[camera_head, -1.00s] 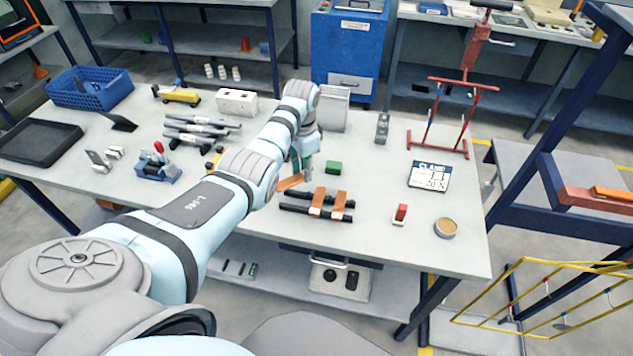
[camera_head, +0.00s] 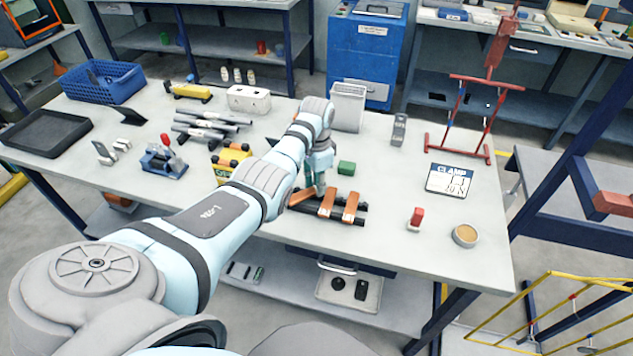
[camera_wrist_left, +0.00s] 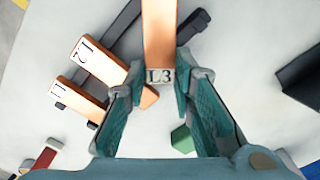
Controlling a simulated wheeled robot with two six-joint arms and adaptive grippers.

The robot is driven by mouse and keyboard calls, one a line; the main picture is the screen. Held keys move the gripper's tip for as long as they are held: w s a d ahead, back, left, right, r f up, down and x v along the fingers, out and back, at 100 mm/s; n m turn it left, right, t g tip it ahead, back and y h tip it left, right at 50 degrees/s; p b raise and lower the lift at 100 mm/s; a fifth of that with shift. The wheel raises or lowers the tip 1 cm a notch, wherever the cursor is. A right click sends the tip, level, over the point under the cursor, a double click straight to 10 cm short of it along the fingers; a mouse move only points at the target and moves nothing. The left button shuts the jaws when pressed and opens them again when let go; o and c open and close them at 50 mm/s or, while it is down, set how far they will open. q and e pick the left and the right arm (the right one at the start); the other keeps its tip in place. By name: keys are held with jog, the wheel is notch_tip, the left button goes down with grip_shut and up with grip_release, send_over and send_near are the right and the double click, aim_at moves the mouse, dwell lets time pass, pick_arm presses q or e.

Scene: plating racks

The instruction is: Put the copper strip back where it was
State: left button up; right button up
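The copper strip labelled L3 (camera_wrist_left: 160,40) is pinched near its labelled end between the fingertips of my left gripper (camera_wrist_left: 162,77). In the head view the strip (camera_head: 301,197) lies across the left end of the black bars (camera_head: 334,214), partly hidden by my left gripper (camera_head: 317,191). I cannot tell whether it touches the bars. Two more copper strips, L2 (camera_wrist_left: 105,65) and L1 (camera_wrist_left: 75,98), lie side by side across the bars. My right gripper is not in view.
A small green block (camera_head: 346,168) sits just behind the bars. A red-and-white block (camera_head: 416,218), a round tin (camera_head: 465,235) and a clamp sign (camera_head: 450,180) stand to the right. A red stand (camera_head: 457,150) is farther back. The tabletop between them is clear.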

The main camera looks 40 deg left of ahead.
pick_arm(q)
jog(key=o, duration=0.4)
jog(key=shift+s, duration=0.1)
jog(key=shift+r, duration=0.1)
notch_tip(320, 180, up, 5)
jog(key=shift+f+p, duration=0.2)
jog(key=shift+p, duration=0.6)
notch_tip(320, 180, up, 8)
jog(key=shift+r, duration=0.25)
jog(key=shift+f, duration=0.1)
